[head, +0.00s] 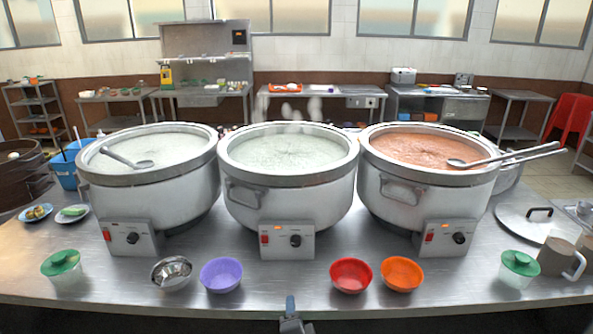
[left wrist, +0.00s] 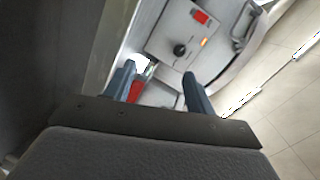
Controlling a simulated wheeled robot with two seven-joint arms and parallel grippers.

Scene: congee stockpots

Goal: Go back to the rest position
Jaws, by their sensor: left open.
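My left gripper (head: 290,304) shows only as a small tip at the bottom middle of the head view, in front of the table's front edge. In the left wrist view the left gripper (left wrist: 159,76) has its two fingers apart, with nothing held between them. A pot's control panel (left wrist: 182,35) with a dark knob lies beyond the fingertips there. A red thing (left wrist: 135,92) shows partly behind the left-hand finger; I cannot tell what it is. My right gripper is in neither view.
Three large stockpots stand on the steel table: left (head: 150,190), middle (head: 290,195) and right (head: 425,205). Purple (head: 221,275), red (head: 351,276) and orange (head: 401,274) bowls and a metal bowl (head: 171,273) line the front edge. The table's front middle is clear.

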